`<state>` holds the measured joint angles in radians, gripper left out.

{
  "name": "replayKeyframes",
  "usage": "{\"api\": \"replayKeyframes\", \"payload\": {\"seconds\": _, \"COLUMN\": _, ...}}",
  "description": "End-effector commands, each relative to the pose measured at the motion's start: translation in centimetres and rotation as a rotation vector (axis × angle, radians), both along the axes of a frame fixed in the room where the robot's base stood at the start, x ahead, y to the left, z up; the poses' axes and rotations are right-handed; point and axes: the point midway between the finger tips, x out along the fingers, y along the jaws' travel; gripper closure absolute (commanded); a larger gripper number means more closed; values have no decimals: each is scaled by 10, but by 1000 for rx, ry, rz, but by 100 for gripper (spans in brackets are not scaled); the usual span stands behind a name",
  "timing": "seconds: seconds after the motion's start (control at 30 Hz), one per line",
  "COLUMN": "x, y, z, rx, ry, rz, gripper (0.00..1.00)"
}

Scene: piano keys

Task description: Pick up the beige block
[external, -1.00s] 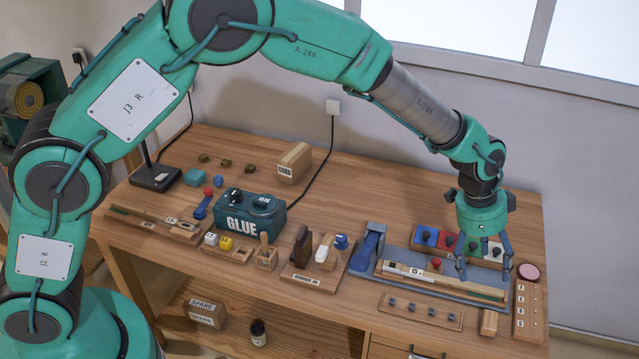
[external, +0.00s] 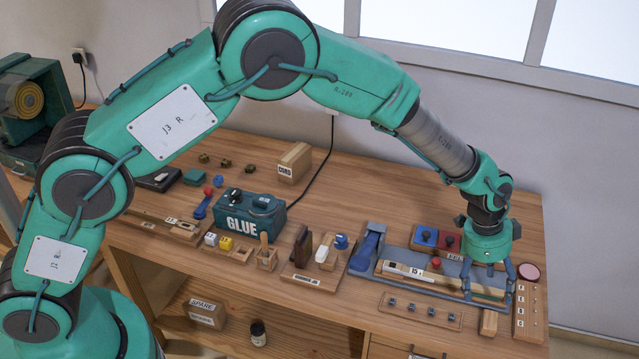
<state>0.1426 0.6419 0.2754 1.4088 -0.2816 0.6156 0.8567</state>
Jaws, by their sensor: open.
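My gripper (external: 488,290) is open and points down over the right end of the long grey tray (external: 390,268). Its blue-grey fingers stand apart, one on each side of the tray's right end. A small beige wooden block (external: 488,323) lies at the front of the bench, just below the fingers in the picture. A long pale wooden strip with a "15" label (external: 408,271) lies in the tray, its right end partly behind the fingers. I cannot tell which piece is the beige block.
Coloured knob plates (external: 437,238) stand behind the tray. A board with a pink disc (external: 529,271) is right of my gripper. A peg board (external: 420,311) lies in front, and the GLUE box (external: 249,214) is left. The back right is clear bench.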

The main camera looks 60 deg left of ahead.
Motion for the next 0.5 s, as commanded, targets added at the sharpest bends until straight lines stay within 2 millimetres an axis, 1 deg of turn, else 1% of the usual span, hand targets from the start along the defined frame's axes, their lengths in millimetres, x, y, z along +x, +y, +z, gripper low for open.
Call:
{"api": "replayKeyframes", "payload": {"seconds": 0.03, "x": 1, "y": -1, "z": -8, "rx": 0, "ry": 3, "rz": -1, "gripper": 30}}
{"api": "replayKeyframes", "payload": {"seconds": 0.1, "x": 2, "y": -3, "z": -19, "rx": 0, "ry": 3, "rz": -1, "gripper": 30}}
{"api": "replayKeyframes", "payload": {"seconds": 0.3, "x": 9, "y": -9, "z": -47, "rx": 1, "ry": 1, "rz": 0, "gripper": 30}}
{"api": "replayKeyframes", "payload": {"seconds": 0.4, "x": 11, "y": -12, "z": -58, "rx": 1, "ry": 1, "rz": -1, "gripper": 30}}
{"api": "replayKeyframes", "payload": {"seconds": 0.5, "x": 13, "y": -13, "z": -64, "rx": 0, "ry": 0, "rz": -1, "gripper": 30}}
